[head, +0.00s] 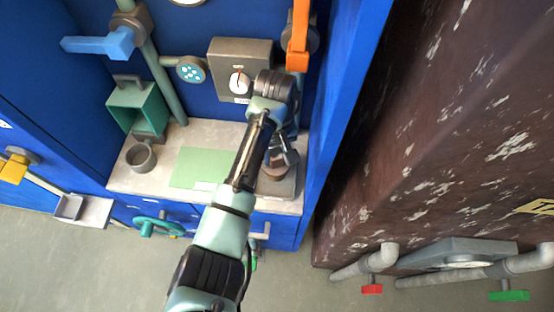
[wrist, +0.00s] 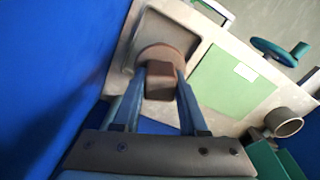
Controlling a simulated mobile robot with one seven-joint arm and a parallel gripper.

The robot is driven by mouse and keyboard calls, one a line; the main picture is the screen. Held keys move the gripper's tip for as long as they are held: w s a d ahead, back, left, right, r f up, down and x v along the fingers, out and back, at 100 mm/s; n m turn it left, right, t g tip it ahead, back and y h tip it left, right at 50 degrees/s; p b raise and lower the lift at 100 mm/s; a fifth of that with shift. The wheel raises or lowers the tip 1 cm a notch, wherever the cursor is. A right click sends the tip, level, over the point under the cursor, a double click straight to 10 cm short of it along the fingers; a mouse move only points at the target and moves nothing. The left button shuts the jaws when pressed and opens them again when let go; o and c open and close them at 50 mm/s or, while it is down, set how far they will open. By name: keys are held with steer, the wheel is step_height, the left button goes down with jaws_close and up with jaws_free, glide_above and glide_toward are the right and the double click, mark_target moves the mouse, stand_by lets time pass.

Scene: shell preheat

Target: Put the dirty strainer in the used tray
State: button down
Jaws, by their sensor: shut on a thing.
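The dirty strainer (head: 271,174) is a brown round piece with a blocky brown top, seen at the right end of the counter. In the wrist view, its block (wrist: 160,82) sits between my two blue fingers, with the round part (wrist: 164,53) beyond them. My gripper (head: 279,157) is shut on the strainer from above. The used tray (head: 287,187), a shallow grey tray, is beneath the strainer; its rim also shows in the wrist view (wrist: 190,22). I cannot tell whether the strainer touches the tray floor. My arm and fingers hide part of both.
A green mat (head: 192,167) with a white label lies mid-counter. A grey round cup (head: 140,157) and a teal box (head: 136,106) stand at the left. A blue wall (head: 325,130) rises close to the tray's right. A grey box with a dial (head: 241,55) is on the back wall.

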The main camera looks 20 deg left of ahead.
steer(key=shift+f, duration=1.3)
steer(key=shift+f, duration=0.2)
steer(key=shift+c, duration=2.2)
jaws_free()
step_height(320, 180, up, 12)
steer(key=shift+r, duration=0.25)
